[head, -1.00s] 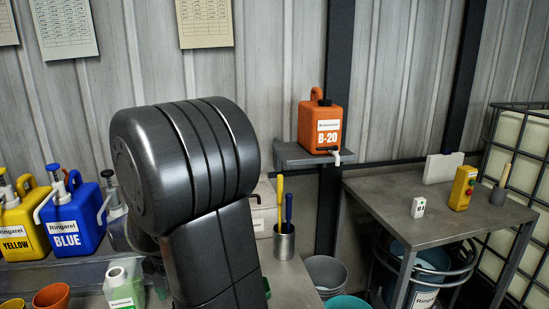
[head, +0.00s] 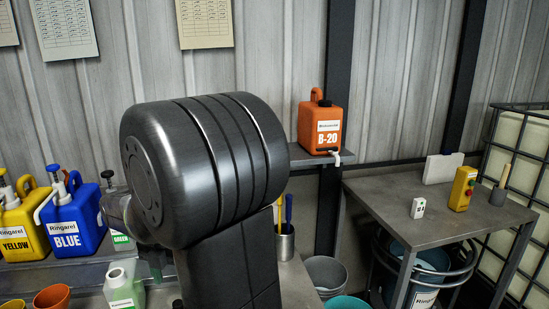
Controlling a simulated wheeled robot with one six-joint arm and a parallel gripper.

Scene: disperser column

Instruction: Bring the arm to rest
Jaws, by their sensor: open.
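My dark grey arm (head: 205,170) fills the middle of the head view, with a large ribbed joint above a thick upright link. My gripper is not in this view, so its jaws cannot be seen. The arm hides part of the bench behind it and part of the shelf under the orange B-20 canister (head: 320,124).
A cup with tools (head: 284,243) stands right of the arm.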

